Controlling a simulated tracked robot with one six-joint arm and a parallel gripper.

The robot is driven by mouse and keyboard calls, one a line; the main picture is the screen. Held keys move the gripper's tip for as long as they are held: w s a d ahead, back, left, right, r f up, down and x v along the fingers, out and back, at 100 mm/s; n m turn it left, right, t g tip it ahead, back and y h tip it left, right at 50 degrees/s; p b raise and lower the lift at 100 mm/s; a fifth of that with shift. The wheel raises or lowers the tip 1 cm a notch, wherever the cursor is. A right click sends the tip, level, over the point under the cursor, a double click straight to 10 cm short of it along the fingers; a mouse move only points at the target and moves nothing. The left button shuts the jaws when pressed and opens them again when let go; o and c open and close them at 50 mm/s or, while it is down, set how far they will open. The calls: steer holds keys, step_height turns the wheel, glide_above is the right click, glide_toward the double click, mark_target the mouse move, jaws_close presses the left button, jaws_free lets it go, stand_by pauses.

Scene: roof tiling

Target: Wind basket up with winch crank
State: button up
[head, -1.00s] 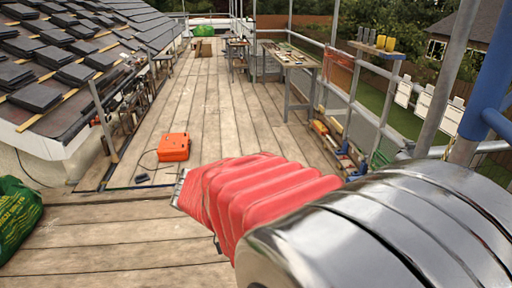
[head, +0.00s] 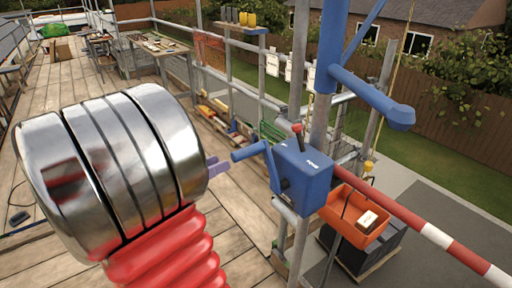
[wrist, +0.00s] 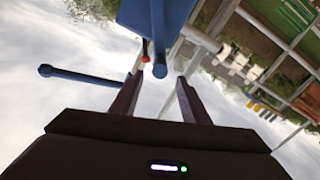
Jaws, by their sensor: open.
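The blue winch (head: 302,180) is clamped to a scaffold pole right of centre in the head view. Its blue crank handle (head: 249,152) points left toward my gripper (head: 217,167), whose purple fingers show just short of the grip. In the wrist view my gripper (wrist: 158,84) is open and empty. The crank grip's end (wrist: 160,70) appears between and beyond the fingertips, apart from them. The winch body (wrist: 150,15) is at the top. An orange basket (head: 338,222) with a pale-labelled item inside shows right of and below the winch.
A red-knobbed lever (head: 297,129) stands on top of the winch. A blue hoist arm (head: 365,95) is above it. A red-and-white bar (head: 425,228) crosses at right. A workbench (head: 155,45) stands farther back. The plank deck (head: 75,75) has clear room.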

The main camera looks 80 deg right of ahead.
mark_target(257, 148)
steer(key=shift+x, duration=6.85)
steer(key=shift+c, duration=0.2)
jaws_close()
